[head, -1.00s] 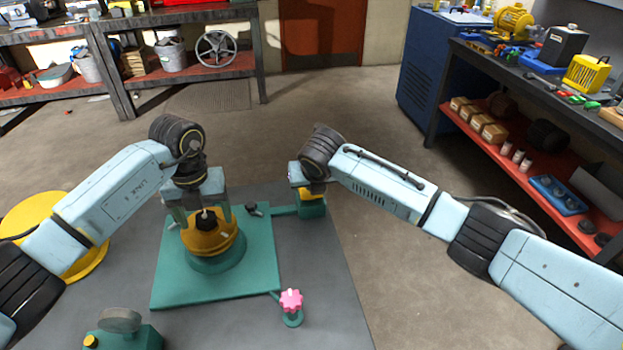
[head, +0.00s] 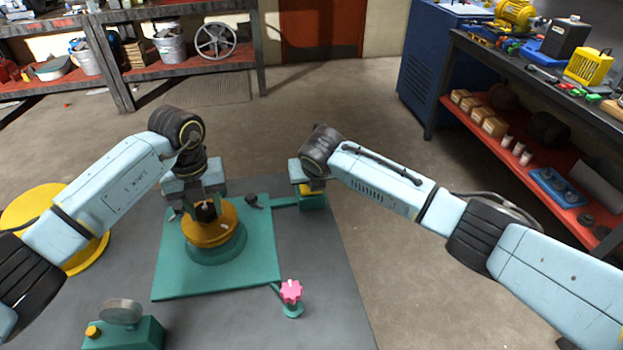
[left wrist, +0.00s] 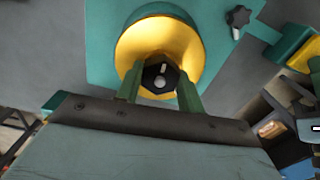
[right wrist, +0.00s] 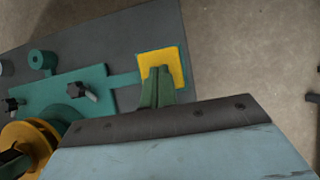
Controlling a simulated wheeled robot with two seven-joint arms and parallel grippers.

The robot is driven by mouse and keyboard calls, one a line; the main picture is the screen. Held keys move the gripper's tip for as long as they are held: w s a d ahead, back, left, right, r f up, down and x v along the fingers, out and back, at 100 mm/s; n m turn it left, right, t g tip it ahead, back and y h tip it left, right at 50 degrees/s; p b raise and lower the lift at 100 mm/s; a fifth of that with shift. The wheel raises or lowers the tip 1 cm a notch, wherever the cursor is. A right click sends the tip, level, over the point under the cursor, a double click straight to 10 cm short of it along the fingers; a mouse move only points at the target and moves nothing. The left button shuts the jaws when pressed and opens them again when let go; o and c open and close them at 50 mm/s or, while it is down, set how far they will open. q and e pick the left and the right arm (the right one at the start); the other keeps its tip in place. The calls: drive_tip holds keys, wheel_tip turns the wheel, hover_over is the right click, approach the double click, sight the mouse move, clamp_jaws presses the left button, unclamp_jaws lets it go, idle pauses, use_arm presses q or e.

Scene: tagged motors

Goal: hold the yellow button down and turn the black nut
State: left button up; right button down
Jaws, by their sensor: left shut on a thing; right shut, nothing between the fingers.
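The black nut (head: 206,210) sits on a round yellow piece (head: 205,235) on a teal base. My left gripper (head: 202,207) reaches down from above and is shut on the nut; in the left wrist view its fingers (left wrist: 160,85) lie on both sides of the nut (left wrist: 161,77). The yellow button (head: 317,190) tops a teal block at the plate's far right. My right gripper (right wrist: 158,78) is shut and empty, its fingertips over the square yellow button (right wrist: 174,60), seemingly touching it. How far the button is down cannot be told.
A pink star knob (head: 290,291) stands at the plate's front right. A teal box with a round dial (head: 120,312) is at the front left. A yellow disc (head: 30,208) lies at left.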

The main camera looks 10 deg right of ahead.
use_arm(q)
drive_tip(key=n, duration=0.6)
drive_tip(key=shift+n, duration=0.3)
drive_tip(key=n, duration=0.7)
drive_tip(key=shift+s+f, duration=0.1)
drive_tip(key=o, duration=1.1)
drive_tip(key=shift+o, duration=0.2)
